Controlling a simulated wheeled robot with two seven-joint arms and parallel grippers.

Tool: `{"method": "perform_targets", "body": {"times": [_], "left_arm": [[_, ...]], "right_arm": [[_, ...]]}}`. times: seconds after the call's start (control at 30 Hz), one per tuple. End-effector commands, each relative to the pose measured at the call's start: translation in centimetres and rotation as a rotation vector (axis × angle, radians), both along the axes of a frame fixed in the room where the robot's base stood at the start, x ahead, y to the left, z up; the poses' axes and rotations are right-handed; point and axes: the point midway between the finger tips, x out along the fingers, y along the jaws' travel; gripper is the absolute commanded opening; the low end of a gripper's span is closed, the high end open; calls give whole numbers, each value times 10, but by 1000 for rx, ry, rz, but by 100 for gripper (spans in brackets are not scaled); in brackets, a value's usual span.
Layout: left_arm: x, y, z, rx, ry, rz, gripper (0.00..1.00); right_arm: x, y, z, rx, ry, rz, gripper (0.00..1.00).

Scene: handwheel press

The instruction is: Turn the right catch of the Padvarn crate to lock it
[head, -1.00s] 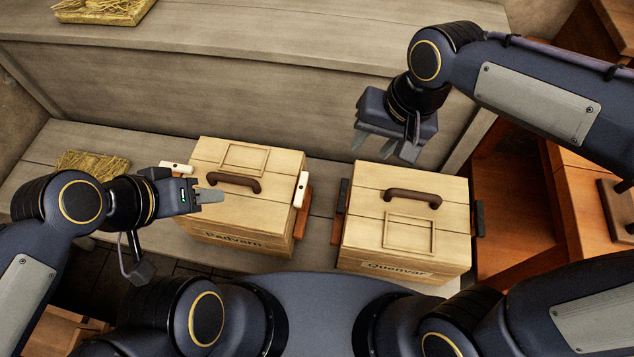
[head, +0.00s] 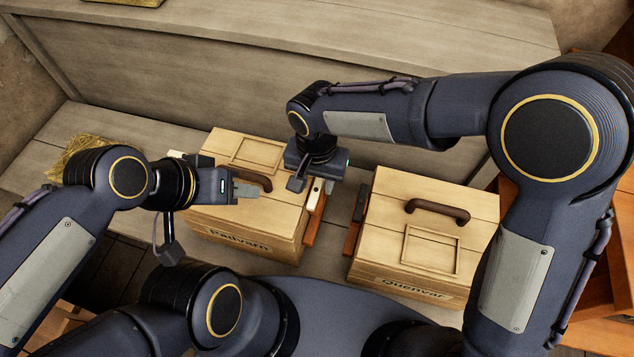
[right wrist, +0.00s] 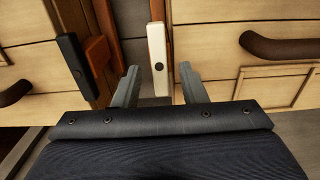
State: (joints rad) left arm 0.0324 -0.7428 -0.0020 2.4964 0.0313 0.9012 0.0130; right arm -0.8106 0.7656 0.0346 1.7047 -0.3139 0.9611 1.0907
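The Padvarn crate (head: 278,207) is pale wood with a dark handle and its name on the front. Its right catch (head: 317,191) is a white bar on an orange-brown mount, at the crate's right side. In the right wrist view the catch (right wrist: 159,52) lies lengthwise between the fingertips of my right gripper (right wrist: 160,68), with gaps on both sides. That gripper is open and points down; in the head view its fingers are mostly hidden by the hand. My left gripper (head: 250,189) is over the crate's lid near the handle; its finger gap cannot be made out.
The Quenvar crate (head: 385,215) stands to the right, with a dark catch (right wrist: 80,60) facing the Padvarn crate across a narrow gap. The Padvarn crate's left catch (head: 177,154) is partly hidden by my left gripper. Straw (head: 95,145) lies at the left.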

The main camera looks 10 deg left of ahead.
Motion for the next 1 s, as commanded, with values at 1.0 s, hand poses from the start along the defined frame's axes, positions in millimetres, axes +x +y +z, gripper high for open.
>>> {"method": "perform_targets", "body": {"times": [1.0], "left_arm": [[0,0,-1,0,0,0,40]], "right_arm": [[0,0,-10,0,1,25,0]]}}
